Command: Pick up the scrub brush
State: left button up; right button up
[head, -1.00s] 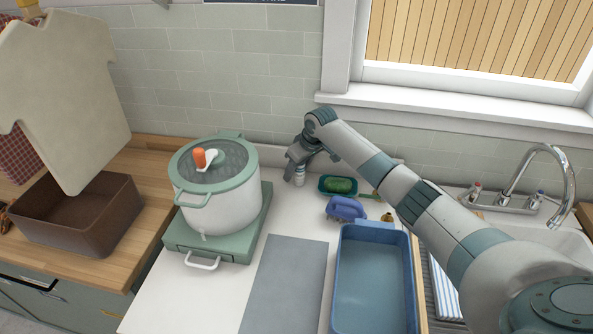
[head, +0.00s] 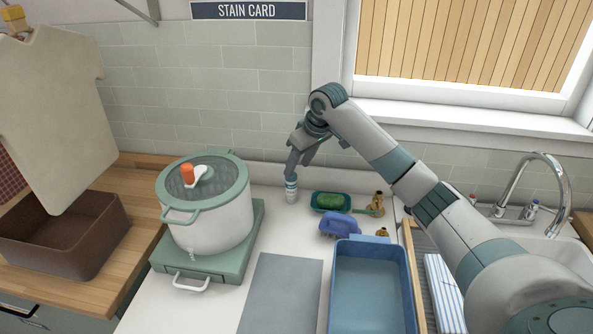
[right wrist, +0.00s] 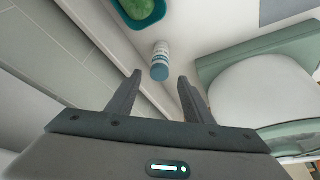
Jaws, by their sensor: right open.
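The scrub brush (head: 340,224), purple-blue with a looped handle, lies on the white counter just behind the blue basin in the head view. I do not make it out in the right wrist view. My right gripper (head: 313,155) is open and empty, above and to the left of the brush, near the back wall. It also shows in the right wrist view (right wrist: 160,80), its fingers spread, with a small white bottle with a blue cap (right wrist: 160,62) beyond the gap between the tips. My left gripper is not in view.
The small bottle (head: 291,190) stands beside a teal dish (head: 318,207) holding a green lump.

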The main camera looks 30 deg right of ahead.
aim_at(340, 224)
jog(key=z, duration=1.2)
